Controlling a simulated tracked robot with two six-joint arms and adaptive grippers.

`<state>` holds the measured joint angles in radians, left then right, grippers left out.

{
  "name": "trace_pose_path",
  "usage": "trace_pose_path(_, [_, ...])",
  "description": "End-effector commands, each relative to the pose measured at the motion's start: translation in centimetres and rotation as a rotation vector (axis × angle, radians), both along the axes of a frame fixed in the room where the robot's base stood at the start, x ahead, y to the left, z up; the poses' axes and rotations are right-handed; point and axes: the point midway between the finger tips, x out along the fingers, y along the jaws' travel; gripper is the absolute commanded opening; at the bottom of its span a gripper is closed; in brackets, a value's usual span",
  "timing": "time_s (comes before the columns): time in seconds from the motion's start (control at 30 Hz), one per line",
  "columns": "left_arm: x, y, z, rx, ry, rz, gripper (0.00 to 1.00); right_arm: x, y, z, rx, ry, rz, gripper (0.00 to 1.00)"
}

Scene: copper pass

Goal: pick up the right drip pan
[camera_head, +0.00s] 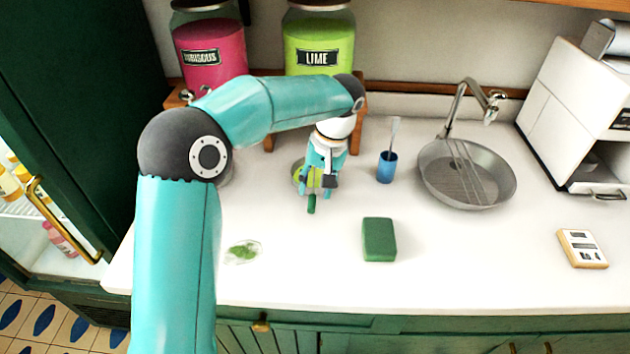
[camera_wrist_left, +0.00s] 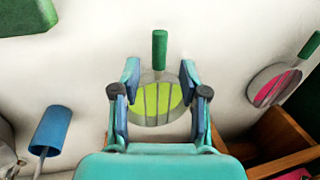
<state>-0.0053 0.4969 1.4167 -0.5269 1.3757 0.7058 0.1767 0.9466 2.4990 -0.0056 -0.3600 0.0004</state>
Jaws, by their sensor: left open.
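The right drip pan is a round grated pan with lime-green inside and a green handle. In the head view its rim (camera_head: 297,174) shows beside my left gripper (camera_head: 319,188), and its handle points toward the front. In the left wrist view the right drip pan (camera_wrist_left: 156,112) lies between the two open fingers of my left gripper (camera_wrist_left: 160,78), its handle standing out beyond them. I cannot tell whether the fingers touch it. The left drip pan (camera_wrist_left: 274,84), pink inside, is at the right of the wrist view. My right gripper is out of view.
A wooden stand (camera_head: 356,126) carries the hibiscus (camera_head: 210,52) and lime (camera_head: 318,42) jars behind. A blue cup (camera_head: 387,168), green sponge (camera_head: 379,240) and sink (camera_head: 466,180) are to the right. A green spill (camera_head: 243,252) lies front left.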

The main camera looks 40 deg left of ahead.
Motion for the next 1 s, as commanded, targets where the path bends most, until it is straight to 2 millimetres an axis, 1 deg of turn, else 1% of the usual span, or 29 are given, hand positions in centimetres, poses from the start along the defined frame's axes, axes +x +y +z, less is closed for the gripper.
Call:
trace_pose_path(0.17, [-0.1, 0.2, -0.9, 0.000, 0.002, 0.000, 0.44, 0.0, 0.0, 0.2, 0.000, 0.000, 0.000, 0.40])
trace_pose_path(0.37, [0.0, 0.8, -3.4, -0.001, 0.006, 0.003, 0.44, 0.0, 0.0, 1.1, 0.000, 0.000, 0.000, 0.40])
trace_pose_path(0.4, [0.0, 0.9, -4.1, -0.001, 0.005, 0.003, 0.44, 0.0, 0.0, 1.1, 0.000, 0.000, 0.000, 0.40])
trace_pose_path(0.5, [-0.1, 1.0, -5.1, -0.001, 0.003, 0.002, 0.44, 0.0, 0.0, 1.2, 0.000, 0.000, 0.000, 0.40])
trace_pose_path(0.6, [-0.2, 1.1, -5.5, -0.001, 0.000, 0.002, 0.44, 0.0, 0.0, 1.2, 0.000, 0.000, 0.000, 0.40])
trace_pose_path(0.77, [-0.2, 1.1, -5.6, -0.001, 0.000, 0.002, 0.44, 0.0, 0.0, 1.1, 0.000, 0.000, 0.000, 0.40])
trace_pose_path(0.8, [-0.2, 1.1, -5.6, -0.001, 0.000, 0.002, 0.42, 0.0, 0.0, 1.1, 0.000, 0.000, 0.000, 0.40])
trace_pose_path(0.87, [-0.2, 1.1, -5.6, -0.001, 0.000, 0.002, 0.32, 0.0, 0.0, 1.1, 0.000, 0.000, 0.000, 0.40])
trace_pose_path(1.0, [-0.2, 1.2, -5.6, -0.001, 0.000, 0.003, 0.09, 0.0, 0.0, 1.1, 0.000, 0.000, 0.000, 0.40])
